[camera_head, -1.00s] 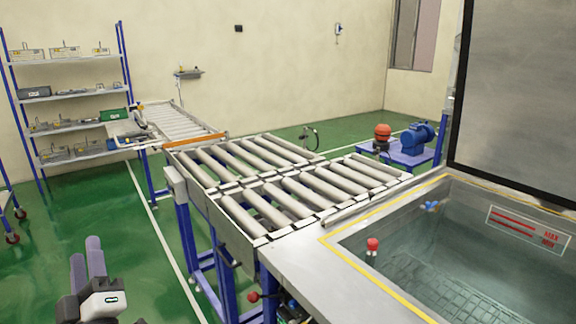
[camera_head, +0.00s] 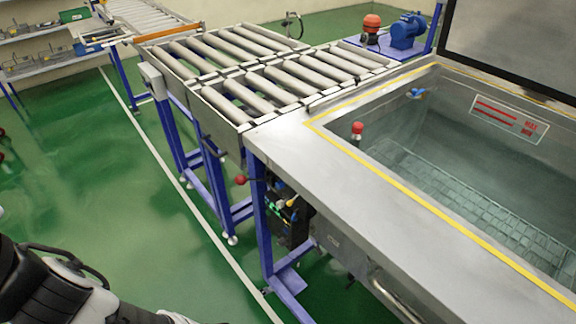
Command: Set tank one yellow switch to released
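The open tank (camera_head: 400,192) stands at the right, with a steel rim, a yellow line around its opening and a MAX label inside. Under its left corner is a dark valve assembly (camera_head: 289,222) with small coloured parts. A small yellow knob (camera_head: 291,203) shows on it; it may be the yellow switch, but its position is too small to tell. A red ball knob (camera_head: 241,180) on a lever sticks out left of this assembly. My gripper is out of view; only dark and white parts of my arm show at the lower left, well apart from the assembly.
A roller conveyor (camera_head: 240,88) on blue legs adjoins the tank's far left side. Blue frame legs (camera_head: 262,215) stand beside the valve assembly. A handle bar (camera_head: 393,300) runs along the tank front. The green floor (camera_head: 130,200) at left is clear.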

